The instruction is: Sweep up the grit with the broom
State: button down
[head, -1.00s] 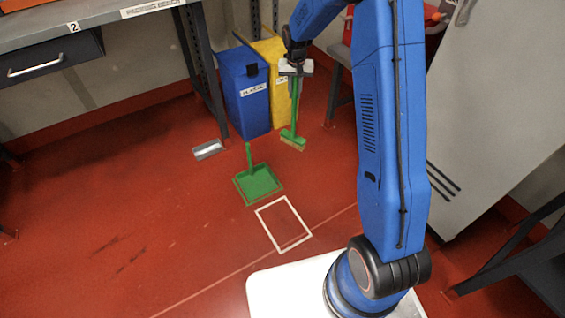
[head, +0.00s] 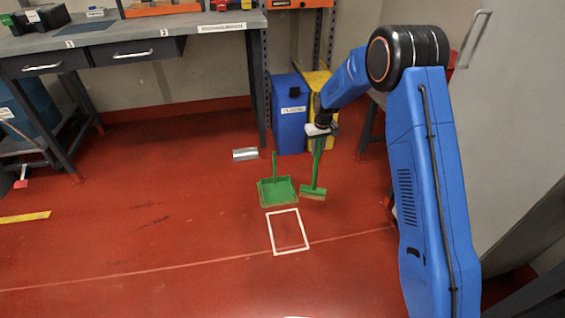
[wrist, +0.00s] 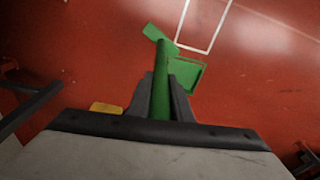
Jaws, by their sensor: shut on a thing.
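My gripper (head: 318,136) is shut on the green handle of the broom (head: 317,165), which hangs nearly upright. The broom head is close beside the right edge of the green dustpan (head: 277,191); I cannot tell whether its bristles touch the floor. The dustpan lies on the red floor with its handle up. In the wrist view the broom handle (wrist: 162,92) runs between my gripper's fingers (wrist: 160,95), with the dustpan (wrist: 187,76) to its right. I cannot make out grit for certain; dark streaks (head: 150,220) mark the floor at left.
A white outlined rectangle (head: 288,231) is on the floor in front of the dustpan. A blue bin (head: 289,120) and a yellow bin (head: 321,82) stand behind. A metal piece (head: 245,154) lies near the workbench (head: 190,27) leg. The floor at left is open.

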jog(key=s+a+f+n, duration=0.1)
jog(key=a+f+n, duration=0.2)
jog(key=a, duration=0.5)
jog(key=a+f+n, duration=0.3)
jog(key=a+f, duration=0.1)
jog(key=a, duration=0.4)
jog(key=s+d, duration=0.4)
jog(key=s, duration=0.8)
jog(key=s+d, duration=0.3)
jog(key=s, duration=0.9)
jog(key=shift+y, duration=0.3)
jog(key=shift+f, duration=3.4)
jog(key=shift+w+a, duration=0.1)
